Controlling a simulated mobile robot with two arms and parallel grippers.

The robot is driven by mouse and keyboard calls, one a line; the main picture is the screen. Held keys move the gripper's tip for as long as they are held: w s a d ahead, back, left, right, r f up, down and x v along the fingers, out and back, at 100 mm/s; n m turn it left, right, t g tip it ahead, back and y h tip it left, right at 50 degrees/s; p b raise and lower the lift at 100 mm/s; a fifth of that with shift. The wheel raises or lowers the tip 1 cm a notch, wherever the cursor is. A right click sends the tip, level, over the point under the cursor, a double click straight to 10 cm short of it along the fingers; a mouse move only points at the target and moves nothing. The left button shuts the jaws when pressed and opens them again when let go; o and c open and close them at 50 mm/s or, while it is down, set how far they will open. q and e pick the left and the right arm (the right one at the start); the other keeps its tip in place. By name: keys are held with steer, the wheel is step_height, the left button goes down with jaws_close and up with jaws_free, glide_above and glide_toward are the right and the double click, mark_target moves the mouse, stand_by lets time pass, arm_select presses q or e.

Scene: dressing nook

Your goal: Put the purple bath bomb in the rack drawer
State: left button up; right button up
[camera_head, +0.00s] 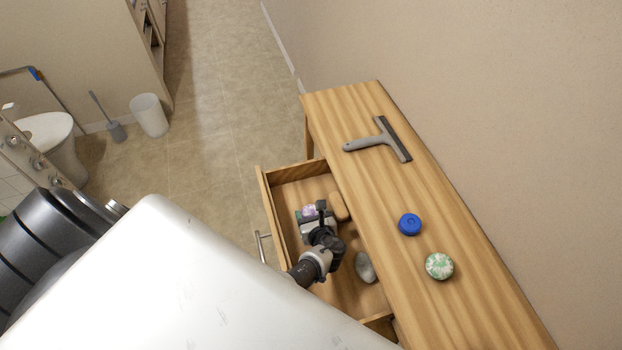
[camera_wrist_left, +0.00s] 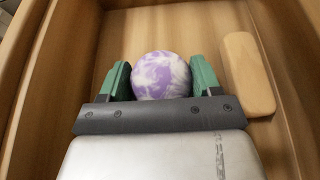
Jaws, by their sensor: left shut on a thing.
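The purple and white bath bomb (camera_wrist_left: 161,75) sits between the two green fingers of my left gripper (camera_wrist_left: 160,80) in the wrist view. The gripper is shut on it. In the head view, my left gripper (camera_head: 315,215) reaches down into the open rack drawer (camera_head: 268,215), and a bit of the bath bomb (camera_head: 308,210) shows at its tip. Drawer walls surround the gripper in the wrist view. I cannot tell whether the bath bomb touches the drawer floor (camera_wrist_left: 190,30). My right gripper is not in view.
A wooden block (camera_wrist_left: 247,74) lies in the drawer close to the gripper's right finger. A squeegee (camera_head: 381,140), a blue round item (camera_head: 410,224) and a green-white ball (camera_head: 439,266) are on the wooden top (camera_head: 370,185).

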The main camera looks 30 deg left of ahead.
arm_select(q)
steer(key=shift+w, duration=0.1)
steer(key=shift+f, duration=0.1)
steer(key=shift+f, duration=0.1)
steer(key=o, duration=1)
steer(key=shift+r, duration=0.2)
steer(key=p+v, duration=0.5)
steer(key=v, duration=0.6)
steer(key=shift+p, duration=0.35)
steer(key=shift+s+d+r, duration=0.1)
steer(key=shift+s+d, duration=0.3)
